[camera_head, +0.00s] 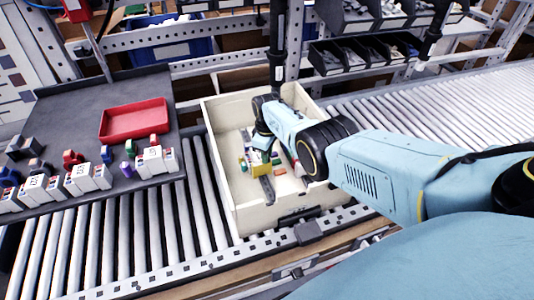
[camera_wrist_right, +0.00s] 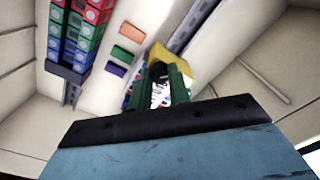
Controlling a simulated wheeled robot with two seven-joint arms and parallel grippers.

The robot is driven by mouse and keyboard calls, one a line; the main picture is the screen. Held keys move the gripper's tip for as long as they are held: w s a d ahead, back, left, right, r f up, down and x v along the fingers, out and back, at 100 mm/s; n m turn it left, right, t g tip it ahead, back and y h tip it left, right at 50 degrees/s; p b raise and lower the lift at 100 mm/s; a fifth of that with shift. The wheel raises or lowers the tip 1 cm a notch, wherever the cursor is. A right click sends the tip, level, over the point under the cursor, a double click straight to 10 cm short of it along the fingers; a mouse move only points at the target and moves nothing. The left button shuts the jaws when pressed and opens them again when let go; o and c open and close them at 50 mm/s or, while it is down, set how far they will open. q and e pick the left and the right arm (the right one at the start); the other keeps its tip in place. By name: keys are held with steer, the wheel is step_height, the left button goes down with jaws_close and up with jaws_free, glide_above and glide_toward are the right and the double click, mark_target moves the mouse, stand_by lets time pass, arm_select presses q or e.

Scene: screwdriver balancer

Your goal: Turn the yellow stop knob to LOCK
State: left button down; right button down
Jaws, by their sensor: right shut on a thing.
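A yellow piece (camera_head: 257,168) sits in the cream bin, right under my right gripper (camera_head: 262,150). In the right wrist view the yellow piece (camera_wrist_right: 178,62) is at the tips of the two green fingers (camera_wrist_right: 158,80), partly covered by them. The right gripper is shut on it. A small white and black surface shows between the fingers. I cannot tell whether this yellow piece is the stop knob. No LOCK mark is readable. My left gripper is not in view.
The cream bin (camera_head: 222,118) stands on the roller conveyor (camera_head: 200,190), its walls close around my right gripper. Red, green and blue blocks (camera_wrist_right: 78,35) lie inside. A dark table (camera_head: 90,108) with a red tray (camera_head: 133,120) is at left. A dark vertical tool (camera_head: 277,40) hangs behind.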

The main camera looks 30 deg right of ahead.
steer(key=c, duration=1.3)
jaws_free()
step_height(320, 180, up, 6)
steer(key=p, duration=0.3)
steer(key=shift+p, duration=0.35)
steer(key=shift+r, duration=0.75)
